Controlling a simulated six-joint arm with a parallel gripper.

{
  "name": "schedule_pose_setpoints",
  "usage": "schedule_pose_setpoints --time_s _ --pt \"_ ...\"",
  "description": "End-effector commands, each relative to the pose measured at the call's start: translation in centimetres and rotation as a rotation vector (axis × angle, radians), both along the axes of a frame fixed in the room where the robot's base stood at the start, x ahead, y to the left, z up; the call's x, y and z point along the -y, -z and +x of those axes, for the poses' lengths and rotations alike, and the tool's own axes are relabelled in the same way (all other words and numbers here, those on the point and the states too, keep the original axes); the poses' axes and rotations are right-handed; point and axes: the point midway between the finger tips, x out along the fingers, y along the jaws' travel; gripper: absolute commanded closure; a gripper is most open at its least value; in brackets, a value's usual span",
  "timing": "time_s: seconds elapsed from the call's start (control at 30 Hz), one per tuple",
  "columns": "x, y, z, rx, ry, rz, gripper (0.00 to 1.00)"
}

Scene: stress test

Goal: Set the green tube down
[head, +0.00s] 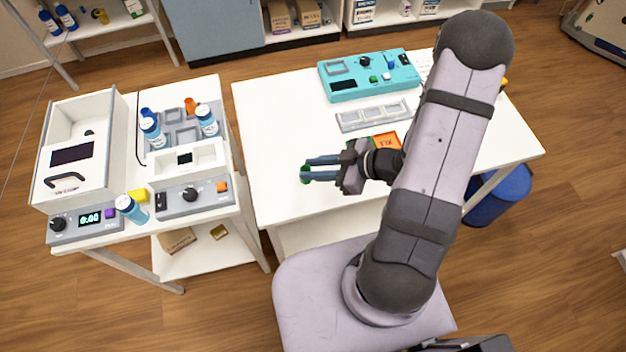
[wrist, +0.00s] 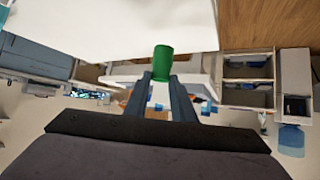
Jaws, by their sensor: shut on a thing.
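The green tube (wrist: 162,62) is held between the fingertips of my gripper (wrist: 161,82) in the wrist view. In the head view only a small green part of the tube (head: 305,175) shows at the tips of my gripper (head: 308,168). My gripper points left over the front left part of the white table (head: 275,130). I cannot tell whether the tube touches the tabletop.
A teal device (head: 345,88) and a grey slotted rack (head: 372,115) stand toward the table's back. An orange box (head: 387,141) lies behind my wrist. A cart (head: 215,85) with instruments and blue bottles stands left. The table's left side is clear.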

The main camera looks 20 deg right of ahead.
Motion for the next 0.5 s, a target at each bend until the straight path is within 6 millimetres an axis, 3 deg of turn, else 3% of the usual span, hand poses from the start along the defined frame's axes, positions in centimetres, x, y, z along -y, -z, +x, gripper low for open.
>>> schedule_pose_setpoints --time_s 0.2,0.5 --pt "0.0 2.1 0.0 -0.001 0.000 0.001 0.98" --pt "0.0 2.7 0.0 0.000 0.001 0.000 0.98"
